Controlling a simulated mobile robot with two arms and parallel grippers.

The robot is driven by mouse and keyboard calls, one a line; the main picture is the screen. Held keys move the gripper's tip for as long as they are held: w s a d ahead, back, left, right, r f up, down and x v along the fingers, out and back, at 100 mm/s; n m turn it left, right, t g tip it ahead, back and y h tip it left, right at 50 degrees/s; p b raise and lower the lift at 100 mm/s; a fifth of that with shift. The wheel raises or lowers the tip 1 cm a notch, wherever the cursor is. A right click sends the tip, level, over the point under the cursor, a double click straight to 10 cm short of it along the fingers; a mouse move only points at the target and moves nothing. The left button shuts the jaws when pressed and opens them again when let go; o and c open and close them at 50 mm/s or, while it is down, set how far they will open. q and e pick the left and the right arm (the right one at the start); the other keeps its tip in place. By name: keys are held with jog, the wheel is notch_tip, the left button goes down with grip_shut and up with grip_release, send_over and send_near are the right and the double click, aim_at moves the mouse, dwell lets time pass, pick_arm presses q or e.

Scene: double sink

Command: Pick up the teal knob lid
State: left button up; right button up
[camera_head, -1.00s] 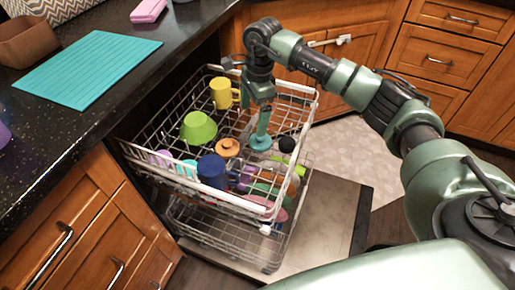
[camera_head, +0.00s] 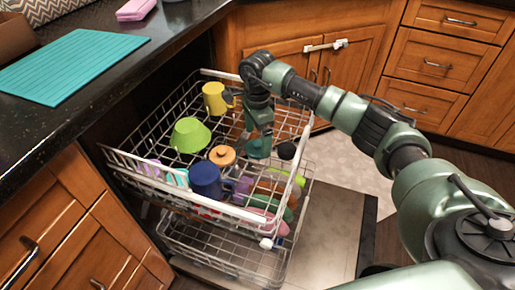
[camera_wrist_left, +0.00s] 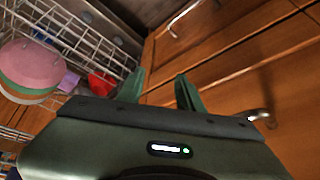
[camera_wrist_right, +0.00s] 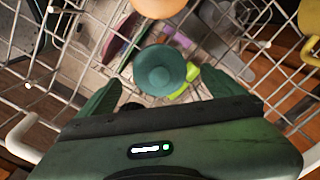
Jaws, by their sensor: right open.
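The teal knob lid (camera_wrist_right: 160,72) lies in the upper dishwasher rack (camera_head: 180,185), its round knob facing my right wrist camera. In the head view the lid (camera_head: 258,150) shows just below my right gripper (camera_head: 260,132), which partly covers it. My right gripper (camera_wrist_right: 165,90) is open in the right wrist view. Its fingers stand to the left and right of the lid, with clear gaps on both sides. My left gripper (camera_wrist_left: 160,85) is open and empty, in front of wooden cabinet fronts; it is outside the head view.
Nearby in the rack are an orange lid (camera_head: 222,156), a blue mug (camera_head: 206,180), a green bowl (camera_head: 190,135), a yellow mug (camera_head: 216,98) and a black round item (camera_head: 287,150). The rack's wire rims surround them. A dark counter (camera_head: 100,75) borders the left.

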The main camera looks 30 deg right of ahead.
jog(key=shift+f, duration=0.85)
pick_arm(q)
jog(key=shift+w+d+r+t, duration=0.15)
jog(key=shift+w+t, duration=0.1)
jog(key=shift+w, duration=0.2)
jog(key=shift+w+d+r+t, duration=0.15)
jog(key=shift+w+t, duration=0.1)
jog(key=shift+w, duration=0.2)
pick_arm(e)
jog(key=c, duration=1.4)
jog(key=shift+r, duration=0.1)
